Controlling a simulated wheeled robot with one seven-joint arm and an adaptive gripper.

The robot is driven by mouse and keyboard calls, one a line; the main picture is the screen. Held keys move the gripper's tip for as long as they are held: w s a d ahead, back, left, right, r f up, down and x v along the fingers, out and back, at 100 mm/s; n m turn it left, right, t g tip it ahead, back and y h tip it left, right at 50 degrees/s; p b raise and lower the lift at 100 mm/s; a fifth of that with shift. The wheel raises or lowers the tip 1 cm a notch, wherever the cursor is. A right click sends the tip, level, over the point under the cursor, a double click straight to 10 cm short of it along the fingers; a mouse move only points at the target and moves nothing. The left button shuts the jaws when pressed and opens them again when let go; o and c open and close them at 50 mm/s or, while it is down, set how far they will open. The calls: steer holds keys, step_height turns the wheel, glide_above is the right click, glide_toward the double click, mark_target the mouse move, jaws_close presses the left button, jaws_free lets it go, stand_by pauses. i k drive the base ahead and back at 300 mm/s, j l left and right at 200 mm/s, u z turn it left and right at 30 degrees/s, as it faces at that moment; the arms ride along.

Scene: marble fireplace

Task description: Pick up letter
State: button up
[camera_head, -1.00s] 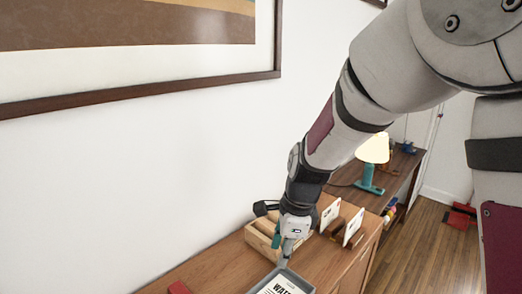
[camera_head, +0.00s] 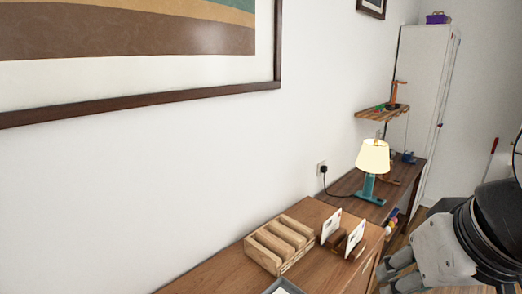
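Two white letters stand upright in a small dark wooden holder (camera_head: 336,240) on the wooden cabinet: one at the left (camera_head: 331,226) and one at the right (camera_head: 355,236). A grey tray (camera_head: 270,290) is cut off by the bottom edge, and only its corner and a bit of pale content show. My gripper (camera_head: 386,277) is at the bottom right, beside the cabinet's front and apart from the letters. Its fingers are partly cropped, and I see nothing held between them.
A slatted wooden rack (camera_head: 279,245) stands left of the letters. A lit lamp with a teal base (camera_head: 368,188) stands on a farther desk (camera_head: 400,171). A small wall shelf (camera_head: 382,113) and a white cupboard (camera_head: 425,80) are behind. Bare cabinet top (camera_head: 215,274) lies left of the rack.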

mark_target(356, 237)
steer(key=i+l+u, duration=0.15)
steer(key=l+u, duration=0.2)
steer(key=l, duration=0.65)
steer(key=l+u, duration=0.3)
steer(key=l, duration=0.7)
steer(key=l+u, duration=0.35)
steer(key=l, duration=0.65)
